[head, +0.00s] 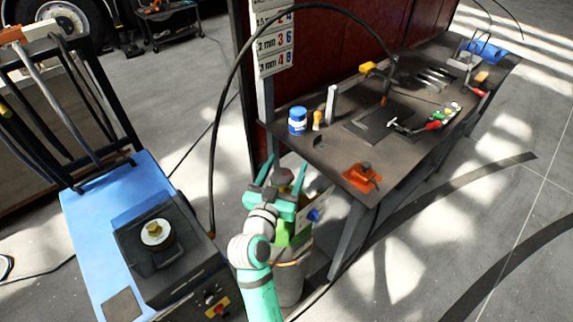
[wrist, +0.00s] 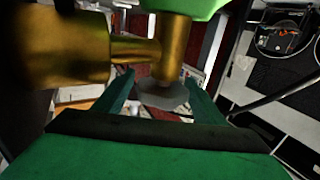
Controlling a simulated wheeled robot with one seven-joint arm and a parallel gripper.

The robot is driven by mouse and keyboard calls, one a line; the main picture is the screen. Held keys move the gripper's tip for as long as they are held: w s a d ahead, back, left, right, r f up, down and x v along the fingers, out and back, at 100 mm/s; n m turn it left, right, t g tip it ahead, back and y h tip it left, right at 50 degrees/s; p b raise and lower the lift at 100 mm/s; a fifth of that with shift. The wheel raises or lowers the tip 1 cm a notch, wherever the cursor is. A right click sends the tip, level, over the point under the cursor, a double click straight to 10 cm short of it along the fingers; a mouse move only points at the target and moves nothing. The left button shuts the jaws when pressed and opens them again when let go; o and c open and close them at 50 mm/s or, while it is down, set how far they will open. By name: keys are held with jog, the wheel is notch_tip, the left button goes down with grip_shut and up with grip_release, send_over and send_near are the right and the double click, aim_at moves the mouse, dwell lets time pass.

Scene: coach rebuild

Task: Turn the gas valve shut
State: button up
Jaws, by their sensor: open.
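In the wrist view a brass valve body (wrist: 173,45) ends in a grey round handwheel (wrist: 163,96). My gripper (wrist: 160,82) is open, with one teal finger on each side of the handwheel; I cannot tell whether either finger touches it. In the head view my gripper (head: 283,168) is at the top of the gas cylinder (head: 290,283), which is grey with a green shoulder. My gripper and arm hide most of the valve there. A blue round part (head: 314,215) shows just right of the gripper.
A dark workbench (head: 330,150) stands close on the right, with a blue tin (head: 297,121), an orange tool (head: 362,176) and other tools on it. A blue welding cart (head: 85,215) stands on the left. A black hose (head: 213,130) arches behind my gripper.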

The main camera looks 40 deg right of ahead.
jog(key=shift+w+d, duration=0.4)
jog(key=shift+d, duration=0.05)
jog(key=c, duration=1.1)
jog(key=shift+o, duration=0.2)
jog(key=shift+s+d+m+g+h, duration=0.1)
jog(key=shift+s+m+g+h, duration=0.4)
jog(key=shift+m+g, duration=1.4)
jog(key=shift+s+d+m+g+h, duration=0.1)
jog(key=shift+s+m+g+h, duration=0.7)
jog(key=shift+g, duration=1.85)
jog(key=shift+s+d+m+g+h, duration=0.1)
jog(key=shift+s+m+g+h, duration=0.1)
jog(key=shift+m+g, duration=1.85)
jog(key=shift+g, duration=0.3)
jog(key=shift+f, duration=0.1)
